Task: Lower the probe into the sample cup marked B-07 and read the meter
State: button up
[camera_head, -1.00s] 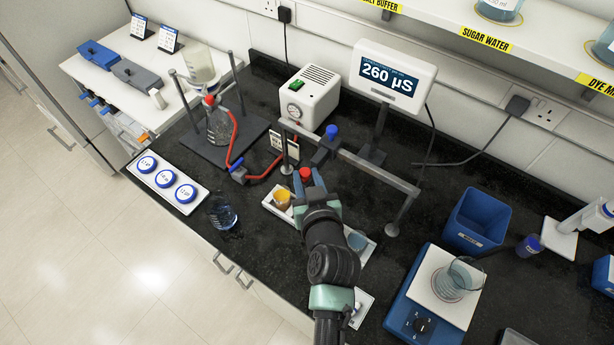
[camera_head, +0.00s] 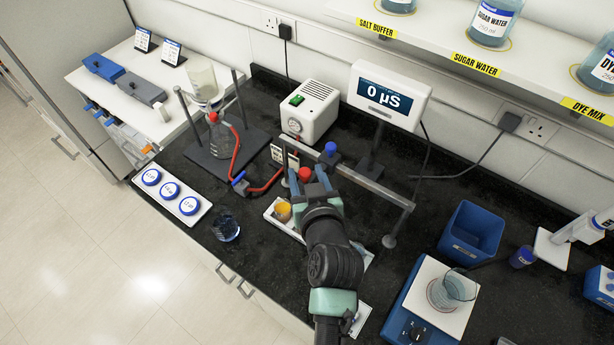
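The meter (camera_head: 388,97) stands at the back and reads 0 µS. My gripper (camera_head: 308,180) is in front of the dark rail, its fingers on either side of a red-capped piece (camera_head: 305,174) that looks like the probe. It appears shut on it; the probe's lower end is hidden by my gripper and arm. A sample cup with amber content (camera_head: 283,211) sits in a white tray (camera_head: 270,215) just below and left of my gripper. My arm hides the tray's right part and any cups there. No B-07 marking is legible.
A flask stand (camera_head: 215,155) with red tubing is at left, a white pump box (camera_head: 308,108) behind. A stirrer with a beaker (camera_head: 450,290) and blue bin (camera_head: 472,232) are at right.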

jog(key=shift+o, duration=0.4)
jog(key=shift+f, duration=0.15)
jog(key=shift+s, duration=0.15)
jog(key=shift+s+d, duration=0.1)
jog(key=shift+s, duration=0.2)
jog(key=b+v, duration=0.4)
jog(key=v, duration=0.8)
jog(key=shift+r, duration=0.25)
